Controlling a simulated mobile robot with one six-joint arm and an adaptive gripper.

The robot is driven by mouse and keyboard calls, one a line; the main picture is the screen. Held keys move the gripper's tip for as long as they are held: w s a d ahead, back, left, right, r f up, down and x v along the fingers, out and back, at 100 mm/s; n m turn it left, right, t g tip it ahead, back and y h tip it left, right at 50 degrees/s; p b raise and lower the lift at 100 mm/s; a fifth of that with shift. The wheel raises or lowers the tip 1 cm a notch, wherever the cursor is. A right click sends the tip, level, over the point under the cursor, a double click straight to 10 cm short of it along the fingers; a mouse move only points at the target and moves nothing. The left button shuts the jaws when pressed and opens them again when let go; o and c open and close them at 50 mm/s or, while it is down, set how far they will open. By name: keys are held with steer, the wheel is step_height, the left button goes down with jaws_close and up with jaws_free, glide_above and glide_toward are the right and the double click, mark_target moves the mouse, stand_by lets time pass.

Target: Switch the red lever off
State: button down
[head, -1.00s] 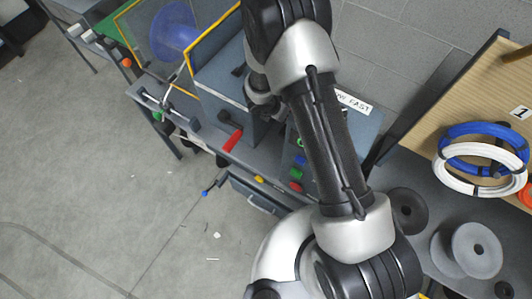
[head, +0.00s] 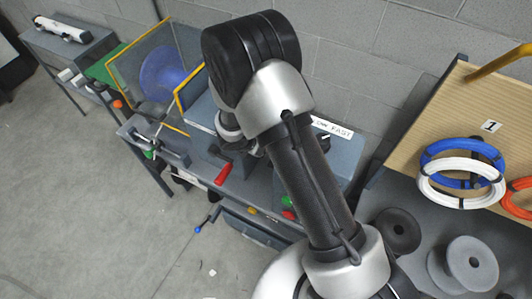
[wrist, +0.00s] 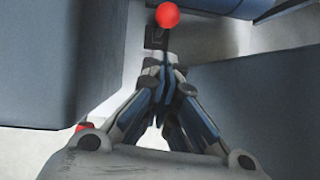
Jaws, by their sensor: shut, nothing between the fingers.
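In the wrist view a red ball knob (wrist: 168,15) on a short dark stem stands just beyond my fingertips, between grey-blue blocks. My gripper (wrist: 166,62) is shut and empty, its fingertips close to the stem; I cannot tell whether they touch it. In the head view a red handle (head: 222,174) sticks out at the front of the grey bench; I cannot tell whether it is the same thing as the knob. My arm hides most of the gripper in the head view.
Large grey-blue blocks (wrist: 60,60) flank the gripper on both sides in the wrist view. In the head view a yellow-edged clear guard (head: 150,75) stands left, and hose coils (head: 462,175) hang right. The floor at left is mostly clear.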

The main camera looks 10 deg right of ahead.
steer(key=v, duration=0.6)
steer(key=shift+w+d+r+p, duration=0.2)
steer(key=shift+w+r+p, duration=0.05)
steer(key=shift+w+p, duration=0.2)
